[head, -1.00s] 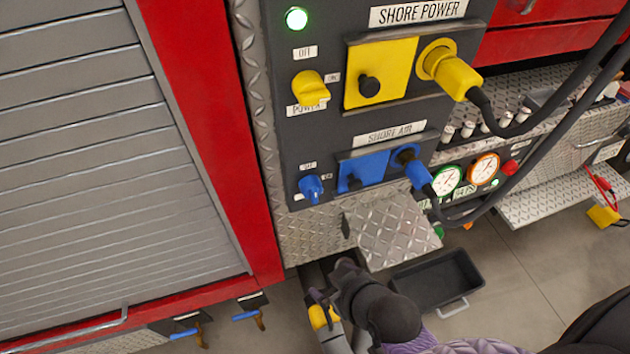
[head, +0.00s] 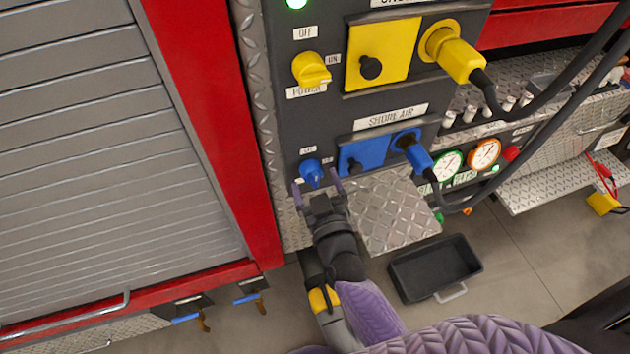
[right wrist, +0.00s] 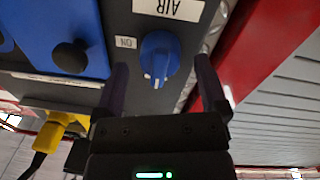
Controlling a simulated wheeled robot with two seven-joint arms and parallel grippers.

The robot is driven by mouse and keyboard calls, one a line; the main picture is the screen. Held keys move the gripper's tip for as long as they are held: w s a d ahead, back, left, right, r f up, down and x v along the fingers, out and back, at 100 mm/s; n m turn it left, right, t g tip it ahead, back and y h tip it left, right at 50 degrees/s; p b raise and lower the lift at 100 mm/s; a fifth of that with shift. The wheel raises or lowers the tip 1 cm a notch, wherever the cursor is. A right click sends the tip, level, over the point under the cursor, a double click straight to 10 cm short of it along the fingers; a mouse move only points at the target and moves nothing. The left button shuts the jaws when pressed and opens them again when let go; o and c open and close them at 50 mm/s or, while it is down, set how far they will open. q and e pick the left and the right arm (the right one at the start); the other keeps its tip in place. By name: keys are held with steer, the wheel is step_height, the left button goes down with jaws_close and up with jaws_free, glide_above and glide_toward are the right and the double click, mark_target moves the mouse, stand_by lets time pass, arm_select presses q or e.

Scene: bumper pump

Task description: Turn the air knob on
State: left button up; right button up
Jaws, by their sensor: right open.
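The blue air knob (head: 311,173) sits low on the dark panel, under the small label at its top and left of the blue shore air box (head: 362,155). It also shows in the right wrist view (right wrist: 159,56), with a white mark on its face and an ON label beside it. My right gripper (head: 317,188) is open just below the knob in the head view, one finger toward each side. In the right wrist view its two fingers (right wrist: 163,85) stand apart with the knob between and beyond their tips; contact cannot be told. My left gripper is not in view.
The yellow power knob (head: 311,70) and yellow shore power box (head: 383,52) are above. A blue plug (head: 414,154) with a black hose is at the right. A diamond-plate step (head: 392,212) juts out close to my right gripper. A black bin (head: 435,268) is on the floor.

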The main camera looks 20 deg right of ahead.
steer(key=shift+w, duration=0.5)
jaws_close()
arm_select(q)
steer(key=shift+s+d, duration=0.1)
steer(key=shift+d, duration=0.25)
